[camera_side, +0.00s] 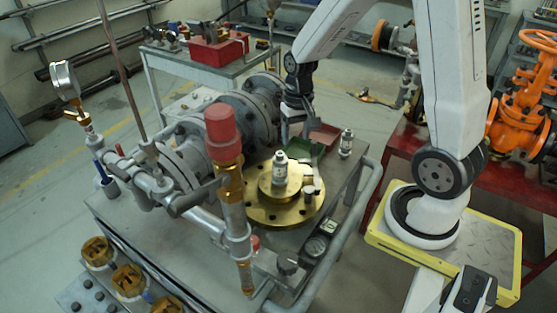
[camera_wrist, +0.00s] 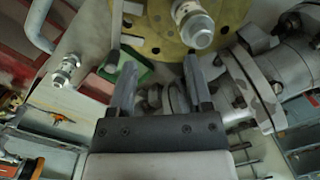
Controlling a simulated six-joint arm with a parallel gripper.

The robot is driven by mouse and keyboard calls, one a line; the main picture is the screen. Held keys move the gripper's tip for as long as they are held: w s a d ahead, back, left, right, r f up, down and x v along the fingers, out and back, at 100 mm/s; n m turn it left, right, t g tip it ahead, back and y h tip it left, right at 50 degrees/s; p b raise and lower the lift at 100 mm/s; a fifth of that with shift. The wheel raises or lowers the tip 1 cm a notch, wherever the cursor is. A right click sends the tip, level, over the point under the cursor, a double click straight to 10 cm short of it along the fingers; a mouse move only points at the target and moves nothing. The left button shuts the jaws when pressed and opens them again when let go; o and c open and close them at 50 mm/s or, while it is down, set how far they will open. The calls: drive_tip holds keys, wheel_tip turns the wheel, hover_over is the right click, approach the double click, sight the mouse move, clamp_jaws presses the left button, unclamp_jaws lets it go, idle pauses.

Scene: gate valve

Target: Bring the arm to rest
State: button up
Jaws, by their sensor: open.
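My gripper (camera_side: 298,112) is open and empty, above the far part of the grey work table (camera_side: 225,275), beside the flanged grey pipe (camera_side: 250,110). In the wrist view, the two fingers of my gripper (camera_wrist: 162,62) stand apart with nothing held between them. A brass flange (camera_side: 262,214) lies on the table, with a silver fitting (camera_side: 280,170) upright on it. They also show at the top of the wrist view, the flange (camera_wrist: 160,42) and the fitting (camera_wrist: 196,28). A second silver fitting (camera_side: 346,143) stands apart near the table's right edge.
A green tray (camera_side: 298,149) and a red tray (camera_side: 324,134) lie below my gripper. A pipe assembly with a red cap (camera_side: 222,132) rises in front. An orange valve (camera_side: 520,105) stands on a red bench at the right. A tall gauge (camera_side: 64,82) stands at the left.

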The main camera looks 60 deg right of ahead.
drive_tip(key=s+a+r+n+t+h, duration=0.1)
drive_tip(key=s+a+n, duration=0.3)
drive_tip(key=a, duration=0.5)
drive_tip(key=n+t, duration=0.1)
drive_tip(key=n, duration=0.1)
drive_tip(key=shift+a+n+t, duration=0.2)
drive_tip(key=shift+n+t, duration=0.1)
drive_tip(key=shift+t, duration=0.1)
